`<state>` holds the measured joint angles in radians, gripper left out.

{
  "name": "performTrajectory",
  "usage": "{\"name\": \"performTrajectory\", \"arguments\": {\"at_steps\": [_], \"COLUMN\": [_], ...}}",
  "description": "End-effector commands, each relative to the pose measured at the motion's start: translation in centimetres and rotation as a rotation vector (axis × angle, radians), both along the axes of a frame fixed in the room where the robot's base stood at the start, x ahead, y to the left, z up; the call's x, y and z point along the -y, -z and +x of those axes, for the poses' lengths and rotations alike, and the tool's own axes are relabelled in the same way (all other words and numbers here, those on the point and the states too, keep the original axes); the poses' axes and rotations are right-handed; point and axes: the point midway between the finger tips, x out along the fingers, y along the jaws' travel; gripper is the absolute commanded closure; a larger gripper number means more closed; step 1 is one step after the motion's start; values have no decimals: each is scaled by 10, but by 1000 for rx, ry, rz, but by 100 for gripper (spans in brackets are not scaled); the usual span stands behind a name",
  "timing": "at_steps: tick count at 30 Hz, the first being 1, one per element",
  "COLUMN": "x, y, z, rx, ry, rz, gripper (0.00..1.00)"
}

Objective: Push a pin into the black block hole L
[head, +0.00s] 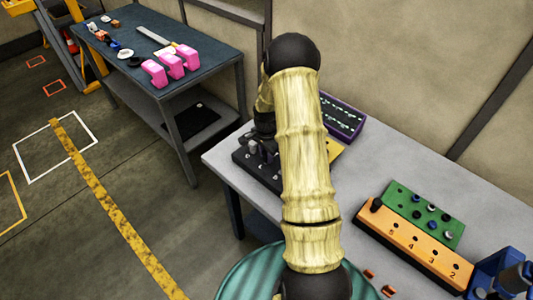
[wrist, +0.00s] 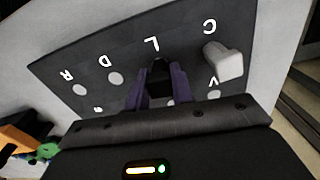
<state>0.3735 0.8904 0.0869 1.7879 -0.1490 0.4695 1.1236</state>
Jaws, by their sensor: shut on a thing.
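The black block (wrist: 62,62) fills the middle of the wrist view, with white letters and pale round spots on its top. The letter L (wrist: 152,44) lies just beyond my gripper (wrist: 160,88). My gripper's purple fingers are shut on a dark pin (wrist: 158,76), held over the block close to the L. The fingers hide the hole there, and I cannot tell whether the pin's end is in it. A pale grey pin (wrist: 226,62) stands in the block near the C. In the head view, my arm hides most of the black block (head: 262,172) and my gripper.
A purple tray (head: 342,108) of small parts lies behind my arm. An orange numbered block (head: 402,240) and a green block (head: 425,207) with several pins are at the right. A blue device (head: 497,275) stands at the right front. Grey table between is mostly clear.

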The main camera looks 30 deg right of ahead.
Motion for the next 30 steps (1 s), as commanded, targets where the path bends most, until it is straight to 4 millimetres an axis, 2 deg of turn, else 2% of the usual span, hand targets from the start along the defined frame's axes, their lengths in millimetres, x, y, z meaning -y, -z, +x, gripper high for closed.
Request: {"name": "performTrajectory", "arguments": {"at_steps": [8, 9, 12, 13, 23, 30], "x": [0, 0, 0, 0, 0, 1], "y": [1, 1, 1, 1, 0, -21], "z": [0, 0, 0, 0, 0, 1], "rx": [0, 0, 0, 0, 0, 3], "ry": [0, 0, 0, 0, 0, 1], "rz": [0, 0, 0, 0, 0, -2], "gripper": [100, 75, 55, 51, 51, 51]}}
